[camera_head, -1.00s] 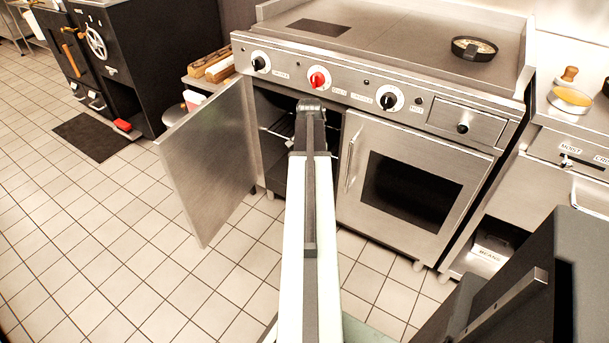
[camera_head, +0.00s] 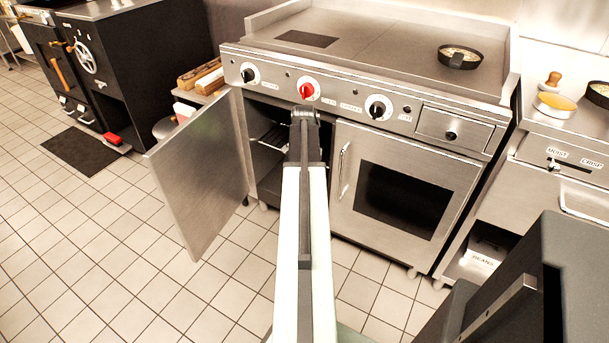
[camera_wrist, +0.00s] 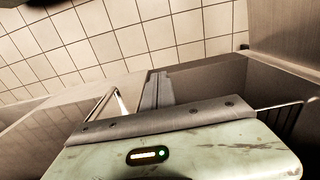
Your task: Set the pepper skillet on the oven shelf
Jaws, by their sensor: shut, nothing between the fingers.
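A small black skillet (camera_head: 460,56) with pale food in it sits on the cooktop at the back right. I cannot tell whether the food is pepper. The oven's left compartment is open, its door (camera_head: 203,175) swung out to the left. The wire oven shelf (camera_head: 268,143) shows partly inside, behind my arm; wire rods also show at the right in the wrist view (camera_wrist: 278,106). My gripper (camera_head: 305,110) is in front of the open compartment, shut and empty, well apart from the skillet. In the wrist view its fingers (camera_wrist: 156,88) point toward the tiled floor side.
The right oven door (camera_head: 400,195) is shut. Knobs, one red (camera_head: 307,89), line the front panel. A counter at the right holds a yellow-topped dish (camera_head: 556,103) and another dark pan (camera_head: 598,94). A black oven (camera_head: 130,60) stands at the left.

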